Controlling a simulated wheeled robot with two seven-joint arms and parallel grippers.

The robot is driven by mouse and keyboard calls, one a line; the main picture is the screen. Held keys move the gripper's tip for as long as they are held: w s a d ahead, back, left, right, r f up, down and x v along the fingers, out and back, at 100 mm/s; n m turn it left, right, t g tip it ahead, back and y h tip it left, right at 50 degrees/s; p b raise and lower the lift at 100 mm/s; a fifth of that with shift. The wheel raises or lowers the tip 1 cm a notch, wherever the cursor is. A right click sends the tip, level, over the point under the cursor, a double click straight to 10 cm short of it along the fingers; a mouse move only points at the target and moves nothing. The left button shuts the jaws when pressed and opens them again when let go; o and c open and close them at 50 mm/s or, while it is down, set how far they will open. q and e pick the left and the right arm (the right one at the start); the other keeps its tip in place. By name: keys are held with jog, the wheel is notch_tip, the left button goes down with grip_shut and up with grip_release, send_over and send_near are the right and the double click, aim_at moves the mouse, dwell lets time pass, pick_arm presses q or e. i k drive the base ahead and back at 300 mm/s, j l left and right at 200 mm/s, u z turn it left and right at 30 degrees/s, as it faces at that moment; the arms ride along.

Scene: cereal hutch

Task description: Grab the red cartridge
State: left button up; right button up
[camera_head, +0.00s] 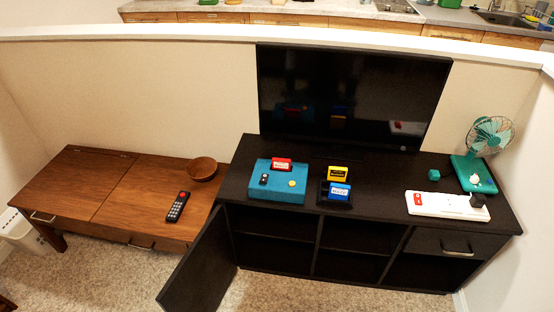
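The red cartridge (282,164) stands upright at the top of the blue console (277,188), towards its back edge. The console sits on the left part of the black cabinet top (385,172). A yellow cartridge (337,173) and a blue cartridge (339,190) stand to the right of the console, the blue one in front in a dark holder. Neither of my grippers shows in this view.
A black TV (352,98) stands behind the cartridges. A white power strip (446,206) and a teal fan (489,140) are at the right. The cabinet's left door (199,265) hangs open. A brown table (120,198) at the left holds a bowl (202,169) and a remote (178,206).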

aim_at(283, 164)
jog(key=i+l+u, duration=0.2)
jog(key=i, duration=0.3)
jog(key=i+l+u, duration=0.25)
jog(key=i+l, duration=0.2)
